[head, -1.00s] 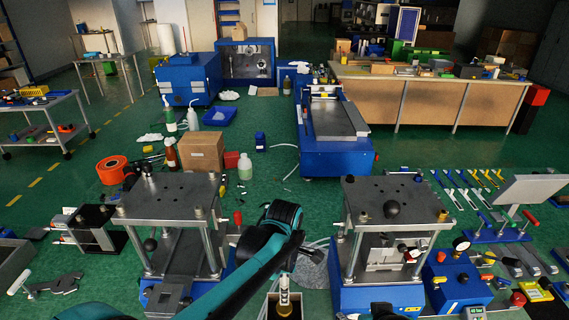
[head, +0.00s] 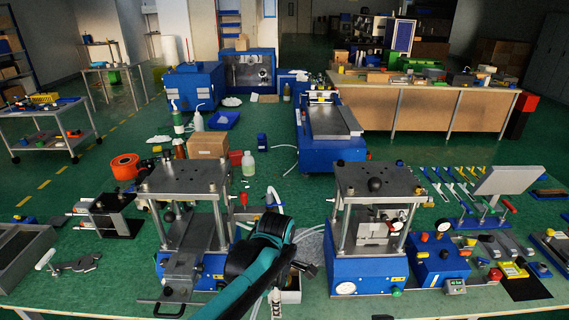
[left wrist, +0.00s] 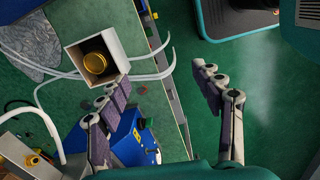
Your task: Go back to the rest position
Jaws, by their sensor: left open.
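My left gripper (left wrist: 163,82) is open in the left wrist view, its two fingers spread wide with nothing between them. In the head view my teal and black left arm reaches up between the two presses and hides part of the bench. The left wrist view looks down on the bench's front edge, with the fingers around the edge and bare floor below. A small open pale box (left wrist: 115,45) with a gold round part (left wrist: 96,63) inside stands beside the left finger. My right gripper is not in view.
A left press (head: 180,178) and a right press (head: 375,265) flank my arm. A blue control box (head: 438,262) stands right of the right press. White hoses (left wrist: 45,92) curve around the pale box. Tools and a tilted panel (head: 507,181) lie farther right.

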